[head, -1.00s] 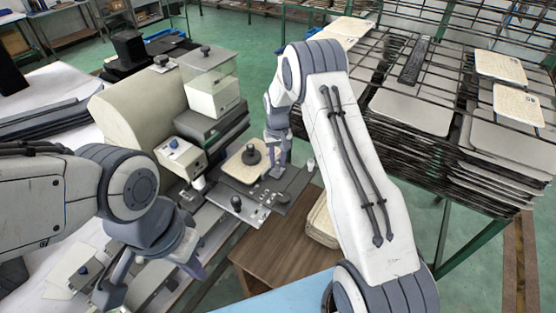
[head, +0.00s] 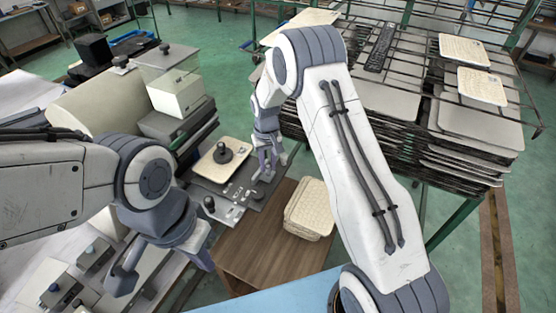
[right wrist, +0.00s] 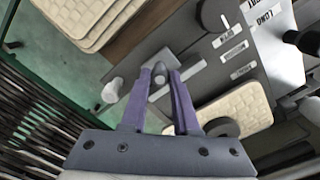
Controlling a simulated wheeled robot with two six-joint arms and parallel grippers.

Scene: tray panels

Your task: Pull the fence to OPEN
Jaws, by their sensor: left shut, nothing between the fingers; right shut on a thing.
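The fence (right wrist: 191,74) looks like a grey bar on the dark fixture plate (head: 232,201), beside a beige panel (head: 205,172) with a black knob (head: 222,153). My right gripper (right wrist: 161,78) is shut on a small grey post at the fence; in the head view it (head: 265,174) stands over the plate's right part. Its fingers hide part of the bar. My left gripper (head: 122,282) is shut and empty at lower left, away from the fence.
A stack of beige panels (head: 308,208) lies on a brown wooden surface (head: 262,252) beside the plate. A white cap (right wrist: 112,90) stands near the plate's edge. Wire racks with panels (head: 455,130) fill the right. Small boxes (head: 62,285) lie near my left gripper.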

